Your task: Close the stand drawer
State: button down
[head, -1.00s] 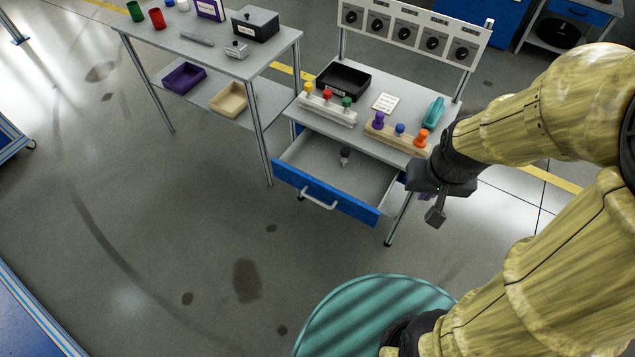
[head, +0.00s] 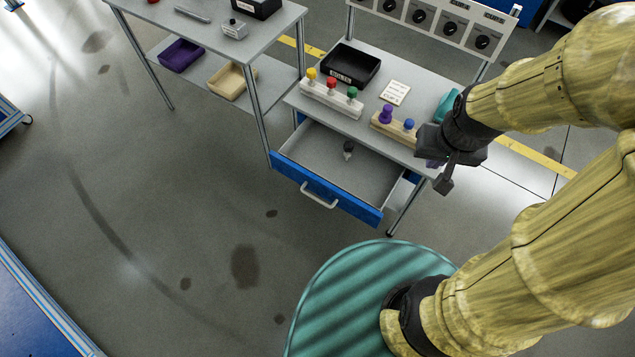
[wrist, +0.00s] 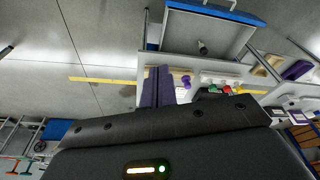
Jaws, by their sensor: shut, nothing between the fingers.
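The stand drawer is pulled open, with a blue front (head: 325,190) and a white bar handle (head: 320,196). Its grey tray holds a small dark-topped piece (head: 348,148). In the wrist view the open drawer (wrist: 212,32) is at the top, with the same piece (wrist: 203,47) inside. My gripper (head: 433,163) is at the stand's right front corner, right of the drawer and apart from its front and handle. In the wrist view its purple fingers (wrist: 158,86) are together and empty. In the head view the gripper body mostly hides the fingers.
The stand top (head: 320,113) carries a black bin (head: 344,68), a holder with yellow, red and green knobs (head: 331,97), and a wooden holder (head: 392,127) partly behind my gripper. A side table (head: 225,50) stands left. Floor before the drawer is clear.

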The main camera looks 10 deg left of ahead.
jog(key=a+f+n+g+h+b, duration=0.2)
jog(key=a+f+n+b, duration=0.2)
jog(key=f, duration=0.4)
jog(key=a+f+n+g+h+b, duration=0.15)
jog(key=a+f+n+b, duration=0.25)
jog(key=f, duration=0.4)
jog(key=n+t+h+b, duration=0.3)
jog(key=n+t+b, duration=1.35)
jog(key=n, duration=0.75)
send_near(322, 178)
jog(key=s+a+t+p, duration=0.1)
jog(key=s+a, duration=0.2)
jog(key=s, duration=0.4)
jog(key=shift+w+d+f, duration=0.1)
jog(key=shift+w+f, duration=0.05)
jog(key=shift+f, duration=0.3)
jog(key=b+x, duration=0.1)
jog(key=x, duration=1.3)
jog(key=shift+d+r, duration=0.1)
jog(key=shift+d, duration=0.1)
